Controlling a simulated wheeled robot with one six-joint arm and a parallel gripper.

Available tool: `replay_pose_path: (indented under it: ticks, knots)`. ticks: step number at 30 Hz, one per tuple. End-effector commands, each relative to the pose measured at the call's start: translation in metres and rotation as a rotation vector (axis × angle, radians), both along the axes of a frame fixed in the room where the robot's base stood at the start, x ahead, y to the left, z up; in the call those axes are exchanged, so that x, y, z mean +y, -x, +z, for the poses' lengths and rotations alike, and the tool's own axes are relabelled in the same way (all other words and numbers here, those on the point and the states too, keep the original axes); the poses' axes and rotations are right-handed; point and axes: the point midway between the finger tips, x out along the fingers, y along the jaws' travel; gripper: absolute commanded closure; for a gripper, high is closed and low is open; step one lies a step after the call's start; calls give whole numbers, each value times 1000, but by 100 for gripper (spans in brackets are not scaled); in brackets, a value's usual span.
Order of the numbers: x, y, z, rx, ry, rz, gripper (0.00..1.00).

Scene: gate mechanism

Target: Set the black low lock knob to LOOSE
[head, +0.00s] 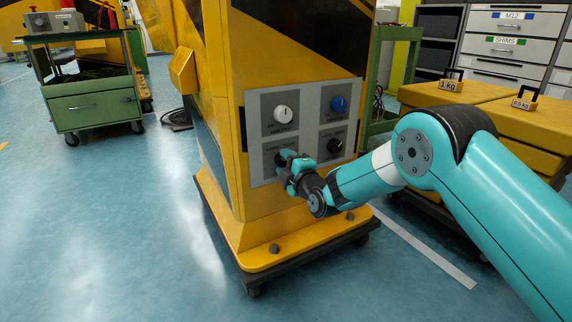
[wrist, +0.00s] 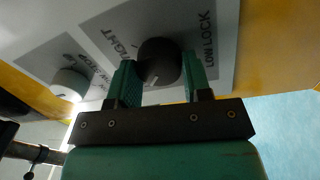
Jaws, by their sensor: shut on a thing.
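In the head view my gripper (head: 288,163) is at the lower left of the control panel (head: 307,109), hiding most of this knob.
The panel also bears a white knob (head: 281,114), a blue knob (head: 338,104) and another black knob (head: 335,145). The yellow machine column (head: 222,130) stands on a wheeled base. Yellow boxes with weights (head: 450,85) stand at the right.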

Motion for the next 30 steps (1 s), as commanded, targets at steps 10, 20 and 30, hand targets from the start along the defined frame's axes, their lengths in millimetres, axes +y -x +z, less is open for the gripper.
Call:
replay_pose_path:
  ticks: [10,20,30]
  knots:
    - [1,1,-1,1,2,2,39]
    - [0,1,0,1,1,0,30]
    - [-30,42,-2,7,1,-1,30]
